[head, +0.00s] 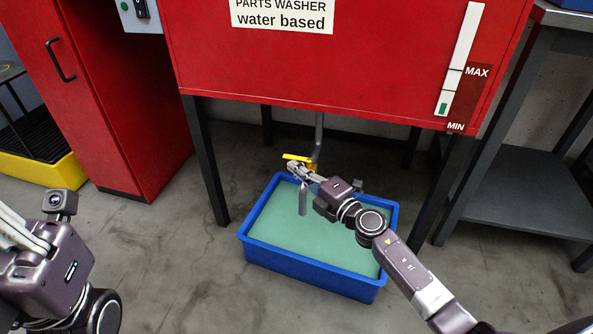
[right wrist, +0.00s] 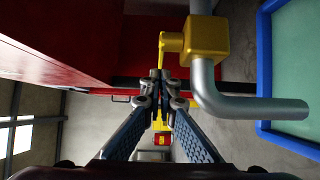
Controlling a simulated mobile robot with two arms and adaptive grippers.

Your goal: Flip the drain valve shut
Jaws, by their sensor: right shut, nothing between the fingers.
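The drain valve has a yellow body (right wrist: 207,38) on a grey pipe under the red parts washer (head: 330,65). Its yellow handle (head: 297,157) sticks out to the left, crosswise to the upright pipe (head: 319,135), in the head view. My right gripper (head: 293,169) is shut and empty just below the handle. In the right wrist view the shut fingertips (right wrist: 160,74) are close beside the handle (right wrist: 170,42); I cannot tell whether they touch. My left gripper (head: 20,235) is at the lower left, its fingertips cut off.
A blue tub (head: 310,277) with green content stands on the floor under the pipe's outlet (head: 303,199). Dark washer legs (head: 205,160) stand around it. A red cabinet (head: 105,100) is at the left and a grey bench (head: 530,185) at the right. The floor in front is clear.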

